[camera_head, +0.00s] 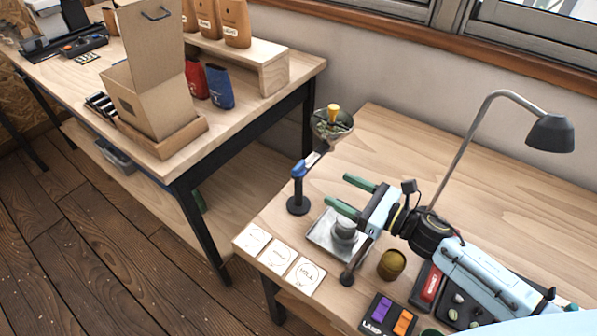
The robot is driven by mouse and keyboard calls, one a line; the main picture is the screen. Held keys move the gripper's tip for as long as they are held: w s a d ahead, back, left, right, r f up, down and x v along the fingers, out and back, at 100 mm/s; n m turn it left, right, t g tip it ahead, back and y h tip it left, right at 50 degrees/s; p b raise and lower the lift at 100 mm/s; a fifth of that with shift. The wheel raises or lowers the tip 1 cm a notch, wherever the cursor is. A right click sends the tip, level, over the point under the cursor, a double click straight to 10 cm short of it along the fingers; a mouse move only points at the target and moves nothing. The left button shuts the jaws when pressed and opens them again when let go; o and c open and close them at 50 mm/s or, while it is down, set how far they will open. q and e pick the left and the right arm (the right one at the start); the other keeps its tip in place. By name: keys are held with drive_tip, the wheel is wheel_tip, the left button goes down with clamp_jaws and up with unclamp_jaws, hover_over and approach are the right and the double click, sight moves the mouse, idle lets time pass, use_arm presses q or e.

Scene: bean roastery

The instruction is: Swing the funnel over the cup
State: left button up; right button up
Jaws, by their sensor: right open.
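The funnel (331,124) is a bowl-like hopper with a yellow knob on top, at the end of an arm on a stand (298,190) with a blue knob and round dark base. The funnel hangs toward the far left edge of the table, away from the cup. The grey cup (345,229) sits on a square metal plate (320,236) in front of the stand. My right gripper (352,196) has its green fingers spread, empty, pointing left above and just behind the cup. It partly covers the plate. My left gripper is out of view.
Lettered cards (278,257) lie along the front left edge. An olive pot (391,264), a box with purple and orange pieces (388,315) and a red-labelled case (431,283) are at front right. A desk lamp (550,132) arches behind my arm. The table's back is clear.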

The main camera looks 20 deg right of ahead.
sight(301, 168)
drive_tip(key=x, duration=1.1)
drive_tip(key=shift+w+a, duration=0.2)
drive_tip(key=shift+w, duration=0.1)
drive_tip(key=shift+w+a, duration=0.3)
drive_tip(key=shift+w, duration=0.1)
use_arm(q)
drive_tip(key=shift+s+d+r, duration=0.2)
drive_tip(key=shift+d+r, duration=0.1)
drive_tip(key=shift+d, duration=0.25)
use_arm(e)
drive_tip(key=shift+c, duration=0.7)
drive_tip(key=c, duration=1.2)
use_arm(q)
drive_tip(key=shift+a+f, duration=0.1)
use_arm(e)
drive_tip(key=shift+c, duration=0.2)
